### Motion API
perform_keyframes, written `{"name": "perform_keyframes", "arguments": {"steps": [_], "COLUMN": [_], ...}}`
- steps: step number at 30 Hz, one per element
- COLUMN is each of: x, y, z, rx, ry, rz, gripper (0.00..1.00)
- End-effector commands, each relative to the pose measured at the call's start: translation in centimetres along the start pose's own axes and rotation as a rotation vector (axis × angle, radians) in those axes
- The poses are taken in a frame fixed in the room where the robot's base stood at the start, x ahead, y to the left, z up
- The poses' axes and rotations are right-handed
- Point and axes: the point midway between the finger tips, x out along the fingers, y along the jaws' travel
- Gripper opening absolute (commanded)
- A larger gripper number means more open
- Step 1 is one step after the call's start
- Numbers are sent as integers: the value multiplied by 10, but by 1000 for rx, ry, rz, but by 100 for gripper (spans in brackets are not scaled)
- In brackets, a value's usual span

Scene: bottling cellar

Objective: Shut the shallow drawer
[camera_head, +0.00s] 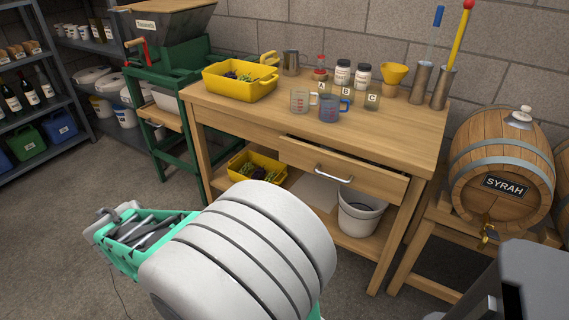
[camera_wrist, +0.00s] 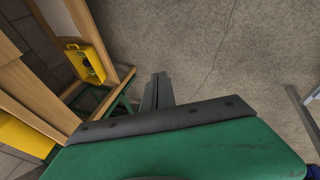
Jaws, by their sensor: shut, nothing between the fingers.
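The shallow drawer (camera_head: 365,180) is in the front of the wooden workbench (camera_head: 410,130), on its right half. Its wooden front stands a little out from the bench, with a dark gap above it, so it is partly open. A pale bar handle (camera_head: 333,175) is on the front. My gripper (camera_wrist: 158,80) is shut and empty in the wrist view, its dark fingers over bare floor. In the head view my white arm fills the lower middle, and my green hand lies left of it, in front of the bench and apart from the drawer. I cannot make out the drawer in the wrist view.
On the bench stand a yellow crate (camera_head: 240,82), measuring jugs, jars and metal cylinders. Below are another yellow crate (camera_head: 258,170) and a white bucket (camera_head: 360,212). A Syrah barrel (camera_head: 500,160) stands right, a green machine (camera_head: 175,60) left. Floor in front is mostly clear.

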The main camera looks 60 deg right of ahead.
Motion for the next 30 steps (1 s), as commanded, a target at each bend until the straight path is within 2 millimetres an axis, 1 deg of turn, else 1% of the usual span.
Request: {"name": "perform_keyframes", "arguments": {"steps": [1,2,3,5,6,7,9,12,15,17,20,30], "x": [41,60,80,96,100,102,101,99,98,99,103,128], "y": [51,88,135,196,227,245,274,292,299,304,318,386], "z": [16,29,50,84,106,119,141,155,158,159,163,178], "rx": [-78,-158,-287,-515,-676,-797,-1054,-1309,-1416,-1427,-1421,-1415], "ry": [-75,-132,-229,-414,-551,-652,-868,-1078,-1166,-1176,-1175,-1173], "rz": [142,244,374,535,610,651,699,707,700,700,700,701], "gripper": [0,0,0,0,0,0,0,0,0,0,0,0]}}
